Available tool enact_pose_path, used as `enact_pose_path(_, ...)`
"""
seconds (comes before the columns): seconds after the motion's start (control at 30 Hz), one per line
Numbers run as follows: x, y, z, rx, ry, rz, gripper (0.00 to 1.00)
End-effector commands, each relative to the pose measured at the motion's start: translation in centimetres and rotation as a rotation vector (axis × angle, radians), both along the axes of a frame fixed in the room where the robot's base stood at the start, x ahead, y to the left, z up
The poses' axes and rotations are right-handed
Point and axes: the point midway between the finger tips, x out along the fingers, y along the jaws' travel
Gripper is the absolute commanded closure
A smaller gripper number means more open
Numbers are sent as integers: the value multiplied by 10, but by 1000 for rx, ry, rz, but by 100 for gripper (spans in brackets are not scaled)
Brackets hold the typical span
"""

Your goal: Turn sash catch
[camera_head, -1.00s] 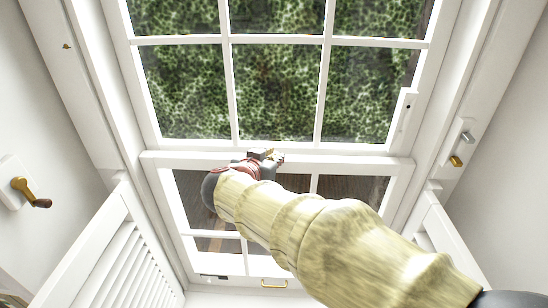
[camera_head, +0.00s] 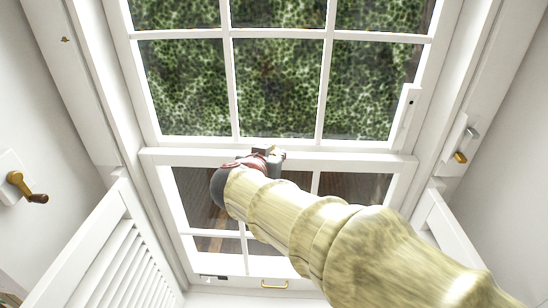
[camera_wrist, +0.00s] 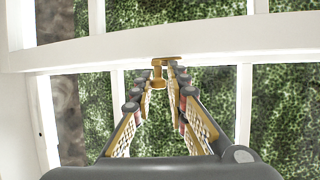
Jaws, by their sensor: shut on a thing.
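The sash catch (camera_wrist: 157,83) is a small brass piece on the white meeting rail (camera_wrist: 90,52) of the window. In the wrist view its lever sits between the tips of my gripper (camera_wrist: 163,74), which is shut on it. In the head view my gripper (camera_head: 268,154) reaches the middle of the meeting rail, and its fingers and wrist hide the catch there. The lower sash (camera_head: 170,158) is behind and below my arm. The upper sash (camera_head: 228,90) shows foliage through its panes.
A brass crank with a brown knob (camera_head: 36,198) is on the left wall. A brass fitting (camera_head: 460,157) is on the right frame. White louvred shutters (camera_head: 100,260) stand at lower left. A brass sash pull (camera_head: 274,285) is on the bottom rail.

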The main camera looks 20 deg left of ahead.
Motion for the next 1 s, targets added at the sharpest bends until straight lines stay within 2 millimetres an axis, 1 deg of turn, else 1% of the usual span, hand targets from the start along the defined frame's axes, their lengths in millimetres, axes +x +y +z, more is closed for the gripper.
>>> enact_pose_path(0.03,1,-4,-2,0,-3,9,100)
enact_pose_path(0.3,4,-12,-5,2,-4,142,100)
enact_pose_path(0.7,12,-23,3,-2,-1,397,100)
enact_pose_path(1.0,16,-26,4,-2,1,511,100)
